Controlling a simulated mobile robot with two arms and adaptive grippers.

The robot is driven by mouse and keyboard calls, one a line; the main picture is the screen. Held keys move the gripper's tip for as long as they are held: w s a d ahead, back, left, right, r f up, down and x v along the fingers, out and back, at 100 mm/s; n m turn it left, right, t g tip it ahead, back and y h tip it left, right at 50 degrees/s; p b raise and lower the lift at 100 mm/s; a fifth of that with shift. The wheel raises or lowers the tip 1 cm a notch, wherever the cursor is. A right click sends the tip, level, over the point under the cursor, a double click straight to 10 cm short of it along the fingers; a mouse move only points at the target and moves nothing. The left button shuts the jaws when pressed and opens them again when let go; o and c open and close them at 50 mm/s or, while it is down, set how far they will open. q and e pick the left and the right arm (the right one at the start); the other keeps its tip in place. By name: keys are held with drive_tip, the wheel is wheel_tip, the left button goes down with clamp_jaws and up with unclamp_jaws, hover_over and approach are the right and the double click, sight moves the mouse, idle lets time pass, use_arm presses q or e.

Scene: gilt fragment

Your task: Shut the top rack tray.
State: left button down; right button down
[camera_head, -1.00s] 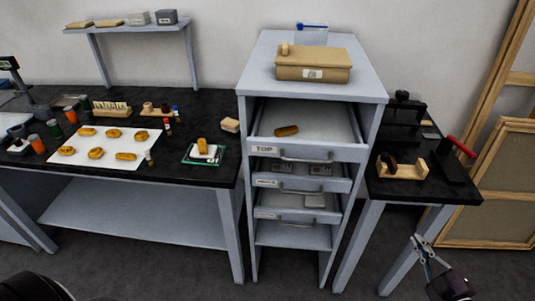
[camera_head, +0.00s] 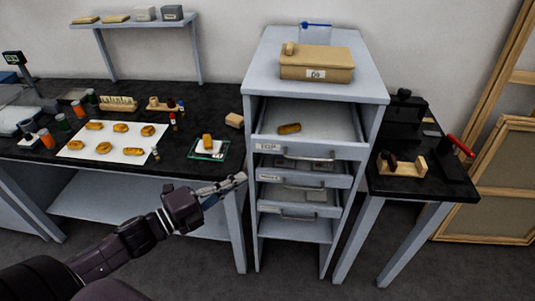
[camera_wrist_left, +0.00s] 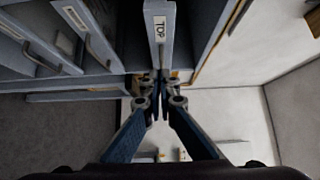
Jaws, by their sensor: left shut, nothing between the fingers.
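The top rack tray (camera_head: 335,153) is pulled out of the grey rack, with a "TOP" label and a bar handle on its front. A golden-brown fragment (camera_head: 289,128) lies inside it. My left gripper (camera_head: 242,178) is shut and empty, left of the rack and a little below the tray's labelled end. In the left wrist view, the shut fingertips (camera_wrist_left: 160,78) are close to the end of the tray front (camera_wrist_left: 161,50) beside the "TOP" label; I cannot tell whether they touch. My right gripper is not in view.
Lower trays (camera_head: 300,178) with handles sit below the top one. A tan box (camera_head: 318,66) stands on the rack. A black-topped bench (camera_head: 215,110) to the left holds fragments and bottles; a smaller bench (camera_head: 440,188) stands to the right.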

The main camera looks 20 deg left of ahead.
use_arm(q)
drive_tip(key=p, duration=0.2)
approach(279, 149)
drive_tip(key=w+d, duration=0.1)
drive_tip(key=d, duration=0.3)
drive_tip(key=w, duration=0.1)
drive_tip(key=w+p, duration=0.1)
drive_tip(key=w, duration=0.1)
drive_tip(key=shift+w+a+r, duration=0.1)
drive_tip(key=shift+a+r, duration=0.05)
drive_tip(key=shift+a, duration=0.25)
drive_tip(key=shift+w+a, duration=0.2)
drive_tip(key=shift+w, duration=0.3)
